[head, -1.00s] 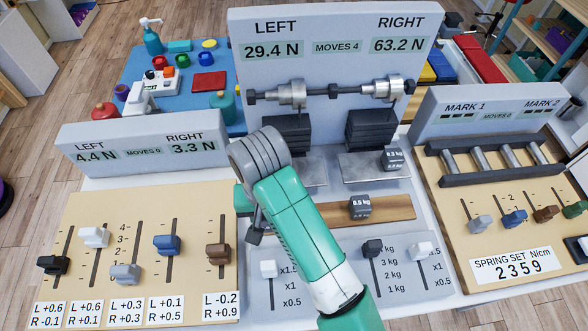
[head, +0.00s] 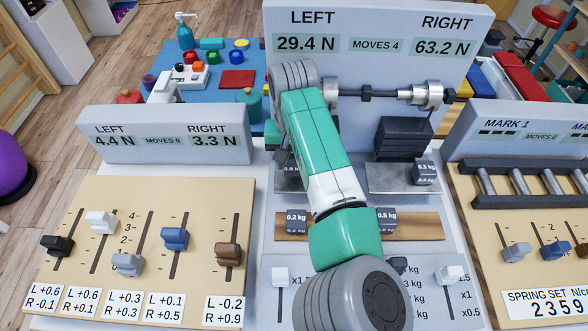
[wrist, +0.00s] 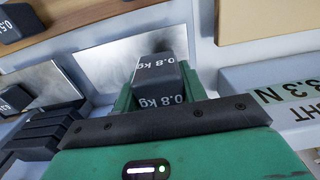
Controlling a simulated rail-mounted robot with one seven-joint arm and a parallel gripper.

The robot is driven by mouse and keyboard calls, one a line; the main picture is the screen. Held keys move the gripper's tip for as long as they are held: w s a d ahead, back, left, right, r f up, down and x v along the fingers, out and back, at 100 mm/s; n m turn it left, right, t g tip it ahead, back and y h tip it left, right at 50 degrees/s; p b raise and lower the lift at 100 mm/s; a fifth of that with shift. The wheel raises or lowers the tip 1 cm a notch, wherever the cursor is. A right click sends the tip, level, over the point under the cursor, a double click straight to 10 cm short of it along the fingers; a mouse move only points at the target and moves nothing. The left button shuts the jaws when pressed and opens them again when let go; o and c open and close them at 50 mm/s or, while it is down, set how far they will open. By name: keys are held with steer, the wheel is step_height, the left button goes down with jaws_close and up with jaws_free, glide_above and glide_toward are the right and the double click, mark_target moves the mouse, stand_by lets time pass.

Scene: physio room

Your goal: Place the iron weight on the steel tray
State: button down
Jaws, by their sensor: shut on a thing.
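My gripper (wrist: 158,92) is shut on a dark iron weight marked 0.8 kg (wrist: 157,70), with a green finger on each side. In the wrist view the weight is at the edge of a shiny steel tray (wrist: 85,70); I cannot tell whether it touches the tray. In the head view my arm covers most of the gripper and the left steel tray. A dark labelled block, seemingly the held weight (head: 290,178), shows just left of my arm.
A dark stack (wrist: 42,132) and another weight (wrist: 15,98) stand close by. A wooden ledge (head: 340,226) bears a 0.2 kg weight (head: 296,220) and a 0.5 kg weight (head: 386,219). The right steel tray (head: 392,180) holds a 0.3 kg weight (head: 424,173) near black plates (head: 402,138).

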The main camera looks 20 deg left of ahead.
mark_target(294, 168)
steer(key=shift+w+a, duration=0.1)
steer(key=shift+w, duration=0.15)
step_height(294, 168, down, 3)
steer(key=shift+w+b, duration=0.1)
steer(key=shift+b, duration=0.95)
steer(key=shift+f, duration=0.3)
steer(key=shift+r, duration=0.15)
steer(key=c, duration=0.8)
jaws_free()
steer(key=shift+f, duration=0.2)
step_height(294, 168, up, 12)
steer(key=p, duration=0.4)
steer(key=shift+r, duration=0.15)
